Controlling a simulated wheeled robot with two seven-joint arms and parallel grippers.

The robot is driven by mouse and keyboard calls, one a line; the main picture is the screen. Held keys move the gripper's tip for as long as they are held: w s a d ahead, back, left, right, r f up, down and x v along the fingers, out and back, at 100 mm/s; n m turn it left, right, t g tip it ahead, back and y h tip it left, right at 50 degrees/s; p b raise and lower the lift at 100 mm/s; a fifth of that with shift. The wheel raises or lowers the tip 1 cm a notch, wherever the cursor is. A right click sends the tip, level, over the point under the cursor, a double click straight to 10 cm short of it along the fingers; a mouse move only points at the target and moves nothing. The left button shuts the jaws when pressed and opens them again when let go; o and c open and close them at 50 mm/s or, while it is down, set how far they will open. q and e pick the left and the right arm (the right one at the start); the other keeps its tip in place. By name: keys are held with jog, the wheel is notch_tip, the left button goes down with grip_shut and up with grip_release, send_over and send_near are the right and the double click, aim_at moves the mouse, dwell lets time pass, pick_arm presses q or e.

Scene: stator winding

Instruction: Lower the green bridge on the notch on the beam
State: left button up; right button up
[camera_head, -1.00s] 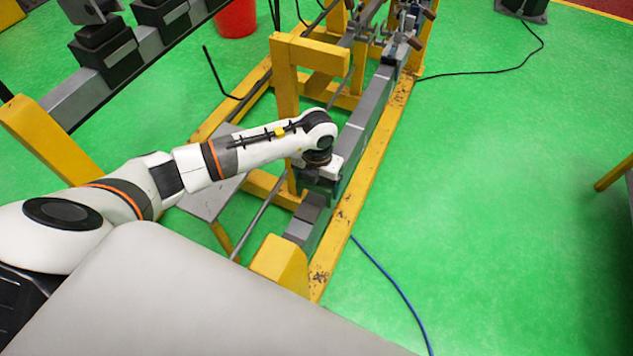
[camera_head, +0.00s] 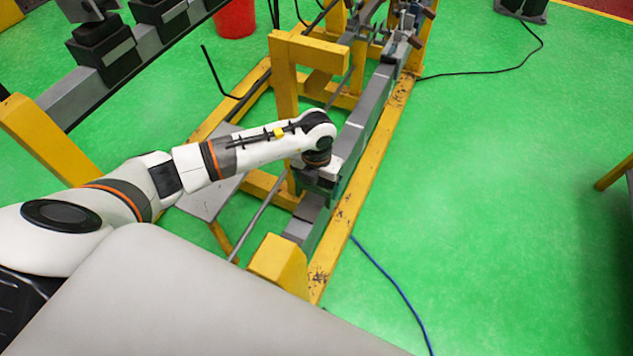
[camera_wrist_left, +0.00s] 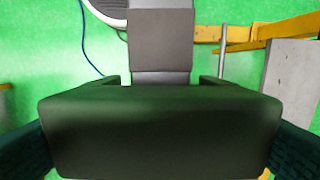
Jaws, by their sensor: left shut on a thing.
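The green bridge (camera_wrist_left: 160,130) fills the lower part of the left wrist view as a wide, dark green block. My left gripper (camera_wrist_left: 160,150) has one finger at each end of it and is shut on it. The grey beam (camera_wrist_left: 160,45) runs away behind the bridge, between its two raised corners. In the head view my left gripper (camera_head: 318,182) is over the near part of the beam (camera_head: 360,125). The arm hides most of the bridge there. The notch cannot be made out, and I cannot tell whether the bridge touches the beam. My right gripper is out of view.
A yellow frame (camera_head: 287,90) stands left of the beam, and a yellow post (camera_head: 280,262) stands at its near end. A grey plate (camera_head: 207,197) lies left of the beam. Clamps (camera_head: 408,30) sit at the far end. The green floor at right is mostly clear, with a blue cable (camera_head: 395,285).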

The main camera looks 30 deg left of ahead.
aim_at(316, 196)
pick_arm(q)
jog(key=shift+f+b, duration=0.9)
jog(key=shift+f, duration=0.35)
jog(key=shift+f+b, duration=0.8)
jog(key=shift+f, duration=0.05)
jog(key=o, duration=0.9)
